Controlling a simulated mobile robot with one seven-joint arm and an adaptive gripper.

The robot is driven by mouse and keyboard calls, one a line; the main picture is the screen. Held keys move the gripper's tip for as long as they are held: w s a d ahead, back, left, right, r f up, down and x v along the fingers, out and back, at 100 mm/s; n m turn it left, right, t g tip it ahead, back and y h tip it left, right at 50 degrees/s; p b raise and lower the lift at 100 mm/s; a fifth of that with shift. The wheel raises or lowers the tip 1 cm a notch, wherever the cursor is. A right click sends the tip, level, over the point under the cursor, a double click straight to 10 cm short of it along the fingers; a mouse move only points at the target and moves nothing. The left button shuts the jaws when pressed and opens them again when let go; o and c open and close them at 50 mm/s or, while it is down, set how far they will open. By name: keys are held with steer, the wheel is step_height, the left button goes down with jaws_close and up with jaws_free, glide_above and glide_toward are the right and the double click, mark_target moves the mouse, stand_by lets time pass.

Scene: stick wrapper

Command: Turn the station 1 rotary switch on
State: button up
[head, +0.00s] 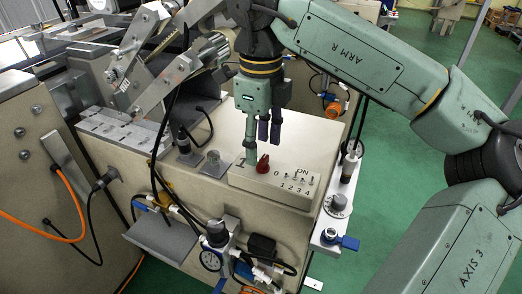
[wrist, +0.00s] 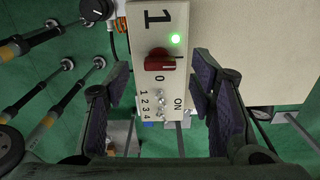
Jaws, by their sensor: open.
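The station 1 rotary switch is a red knob (head: 263,164) on a pale switch box (head: 245,181) marked 1. In the wrist view, the red knob (wrist: 160,59) lies crosswise, its right end at the I mark and the 0 mark below it. A green lamp (wrist: 176,39) is lit above it. My gripper (head: 263,148) points down over the box. In the wrist view, my gripper (wrist: 161,72) is open, its dark padded fingers standing apart on either side of the box. No finger visibly touches the knob.
Small toggle switches (wrist: 160,105) numbered 1 to 4 sit beside the knob. A pressure regulator (head: 215,235) and hoses hang on the cabinet's front.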

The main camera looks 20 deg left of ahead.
step_height(320, 180, up, 9)
stand_by(0.3)
stand_by(0.4)
